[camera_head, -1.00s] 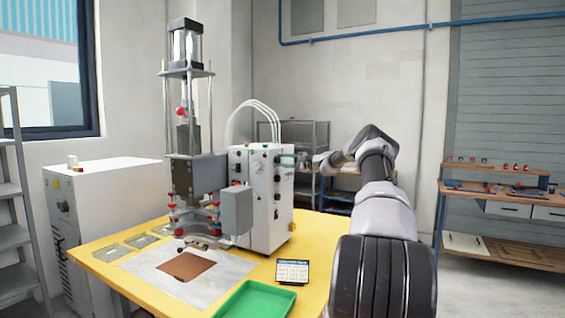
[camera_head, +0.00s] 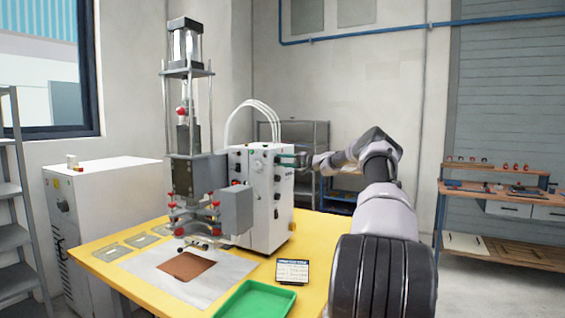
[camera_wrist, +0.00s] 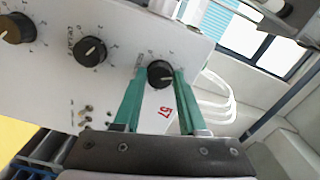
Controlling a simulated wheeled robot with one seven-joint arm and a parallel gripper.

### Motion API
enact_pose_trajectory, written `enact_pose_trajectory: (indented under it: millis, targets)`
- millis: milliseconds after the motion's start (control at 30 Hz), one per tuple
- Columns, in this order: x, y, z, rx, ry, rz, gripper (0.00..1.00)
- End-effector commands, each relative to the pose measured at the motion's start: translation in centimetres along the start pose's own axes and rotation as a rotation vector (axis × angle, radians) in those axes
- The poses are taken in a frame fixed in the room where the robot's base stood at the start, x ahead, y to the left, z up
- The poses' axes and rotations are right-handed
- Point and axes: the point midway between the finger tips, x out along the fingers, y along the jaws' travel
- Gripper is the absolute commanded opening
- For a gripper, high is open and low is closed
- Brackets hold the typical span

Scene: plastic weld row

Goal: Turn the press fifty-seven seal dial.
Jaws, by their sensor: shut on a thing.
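The seal dial (camera_wrist: 160,73) is a black round knob with a pale pointer line, on the white control panel (camera_wrist: 60,85) of the press, with a red 57 printed beside it. My gripper (camera_wrist: 159,76) has its two green fingers on either side of this dial, shut on it, in the wrist view. In the head view my gripper (camera_head: 289,160) is at the upper right side of the white control box (camera_head: 262,205), and the dial there is hidden. The press (camera_head: 187,150) stands upright beside the box.
Two other knobs sit on the panel, a black one marked DELAY (camera_wrist: 90,51) and a brownish one (camera_wrist: 16,28). Small toggle switches (camera_wrist: 86,116) are near them. White hoses (camera_wrist: 215,100) curve beside the panel. A green tray (camera_head: 254,300) and a small sign (camera_head: 292,271) are on the yellow table.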

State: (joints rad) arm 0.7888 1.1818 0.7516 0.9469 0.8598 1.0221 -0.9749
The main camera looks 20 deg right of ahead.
Motion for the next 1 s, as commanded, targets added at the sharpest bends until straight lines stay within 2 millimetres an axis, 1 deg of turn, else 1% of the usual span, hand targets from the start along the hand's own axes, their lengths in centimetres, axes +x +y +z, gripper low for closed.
enact_pose_trajectory:
  millis: [33,467,500,567,867,1000]
  targets:
    - [-0.12,0.23,-0.01,-0.006,0.0,0.003,0.0]
    - [-0.11,0.28,0.02,-0.015,-0.001,0.004,0.0]
    - [-0.12,0.28,0.02,-0.015,-0.001,0.004,0.49]
    - [-0.1,0.27,0.02,-0.014,-0.001,0.004,0.7]
    - [-0.07,0.11,0.01,-0.015,0.0,0.002,0.7]
    - [-1.02,0.1,-0.04,-0.014,0.0,0.003,0.7]
